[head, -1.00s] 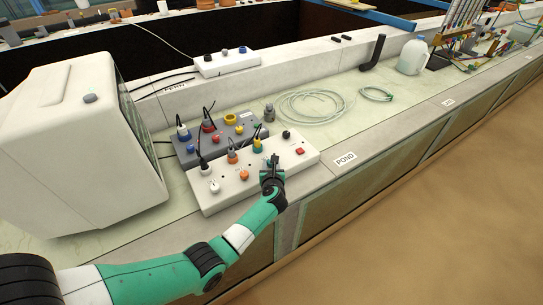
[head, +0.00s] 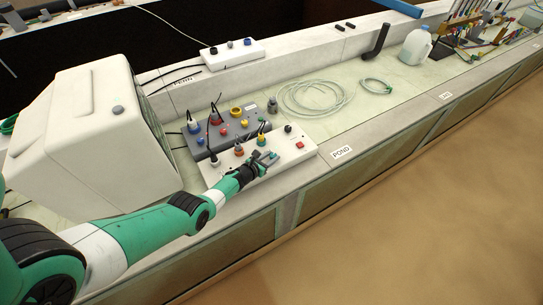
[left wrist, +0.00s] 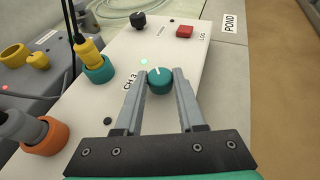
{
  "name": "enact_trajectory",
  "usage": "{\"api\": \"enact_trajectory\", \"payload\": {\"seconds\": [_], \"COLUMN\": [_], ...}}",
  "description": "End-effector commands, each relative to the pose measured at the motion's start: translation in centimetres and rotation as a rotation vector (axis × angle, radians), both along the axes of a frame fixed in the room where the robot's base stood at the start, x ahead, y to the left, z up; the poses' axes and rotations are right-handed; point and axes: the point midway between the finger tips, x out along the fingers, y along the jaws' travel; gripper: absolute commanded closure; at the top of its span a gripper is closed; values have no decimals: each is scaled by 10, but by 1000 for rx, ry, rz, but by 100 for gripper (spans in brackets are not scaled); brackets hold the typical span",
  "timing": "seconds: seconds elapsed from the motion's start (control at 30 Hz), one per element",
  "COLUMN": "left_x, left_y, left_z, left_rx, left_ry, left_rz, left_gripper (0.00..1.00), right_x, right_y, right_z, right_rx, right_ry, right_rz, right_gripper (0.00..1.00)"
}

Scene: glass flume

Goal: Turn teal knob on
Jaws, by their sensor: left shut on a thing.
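The teal knob (left wrist: 160,82) sits on the white control box (left wrist: 185,60), beside the label "CH 3". A pale pointer line on its top points roughly up in the left wrist view. My left gripper (left wrist: 160,78) has a finger on each side of the knob and is shut on it. In the head view my left gripper (head: 268,157) is over the front part of the white box (head: 292,152), and it hides the knob there. A green light (left wrist: 143,62) glows next to the knob. My right gripper is in neither view.
A yellow plug in a teal socket (left wrist: 100,70) and a grey plug in an orange socket (left wrist: 45,138) stand left of the knob. A black knob (left wrist: 138,20) and a red switch (left wrist: 185,31) lie beyond. A grey box (head: 212,136) with cables stands behind.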

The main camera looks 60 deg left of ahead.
Motion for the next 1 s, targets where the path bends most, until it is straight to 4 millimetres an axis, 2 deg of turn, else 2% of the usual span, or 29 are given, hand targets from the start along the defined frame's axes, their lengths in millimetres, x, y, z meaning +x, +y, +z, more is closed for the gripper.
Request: {"api": "enact_trajectory", "payload": {"seconds": [0.47,0.5,0.63,0.9,1.0], "left_x": [0,0,0,0,-4], "left_y": [0,0,0,0,-2], "left_z": [2,2,2,1,5], "left_rx": [-2,-2,-2,-2,-3], "left_ry": [-3,-3,-2,-1,-1], "left_rz": [-14,-14,-14,-13,-13], "left_gripper": [100,54,31,31,31], "right_x": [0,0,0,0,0], "right_y": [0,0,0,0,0], "right_z": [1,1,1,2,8], "right_rx": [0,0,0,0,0], "right_ry": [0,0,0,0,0], "right_rz": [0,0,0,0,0], "right_gripper": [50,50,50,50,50]}}
